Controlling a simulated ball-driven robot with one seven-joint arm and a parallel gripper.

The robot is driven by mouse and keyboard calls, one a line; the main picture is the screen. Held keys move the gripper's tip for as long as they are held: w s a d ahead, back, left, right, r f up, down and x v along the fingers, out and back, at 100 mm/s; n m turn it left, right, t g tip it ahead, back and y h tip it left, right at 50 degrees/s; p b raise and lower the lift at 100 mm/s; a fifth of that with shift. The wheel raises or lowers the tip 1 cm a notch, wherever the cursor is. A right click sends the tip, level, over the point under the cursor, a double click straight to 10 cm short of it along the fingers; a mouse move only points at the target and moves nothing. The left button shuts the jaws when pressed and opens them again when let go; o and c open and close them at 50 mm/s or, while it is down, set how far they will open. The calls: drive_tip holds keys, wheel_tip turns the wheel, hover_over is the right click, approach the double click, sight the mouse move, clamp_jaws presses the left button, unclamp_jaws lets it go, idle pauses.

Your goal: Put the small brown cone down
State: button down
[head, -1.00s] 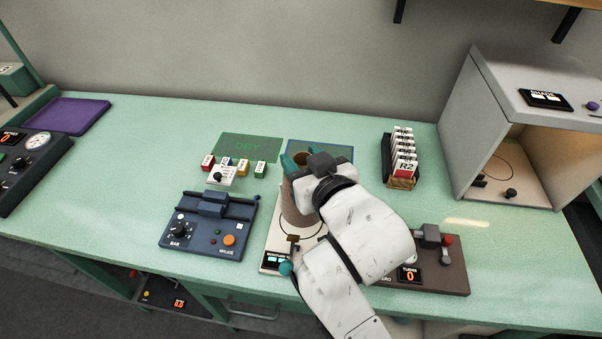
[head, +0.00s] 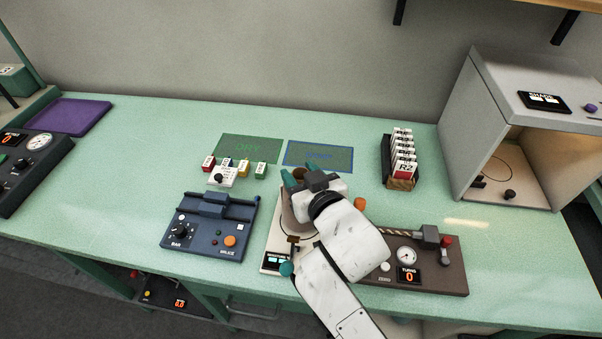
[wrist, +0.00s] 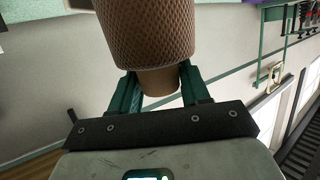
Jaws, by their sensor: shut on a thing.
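The small brown cone (wrist: 146,32) shows large in the wrist view, with a textured wound body and a plain narrow end between the fingers. My gripper (wrist: 158,88) is shut on that narrow end. In the head view my gripper (head: 291,178) is above the pale device with a round outline at the front middle of the bench.
Green DRY mat (head: 247,149) and blue-edged mat (head: 319,154) lie empty behind. A blue-grey device (head: 209,228) stands left, a brown twist device (head: 445,272) right. A card rack (head: 402,160) and an open grey booth (head: 510,120) stand further right. Small labelled blocks (head: 243,166) sit left.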

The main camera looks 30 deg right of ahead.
drive_tip(key=c, duration=0.5)
unclamp_jaws()
drive_tip(key=shift+r, duration=0.2)
drive_tip(key=shift+s, duration=0.4)
drive_tip(key=b+v, duration=0.1)
drive_tip(key=v, duration=1)
drive_tip(key=shift+s+r+b, duration=0.1)
drive_tip(key=shift+b, duration=0.2)
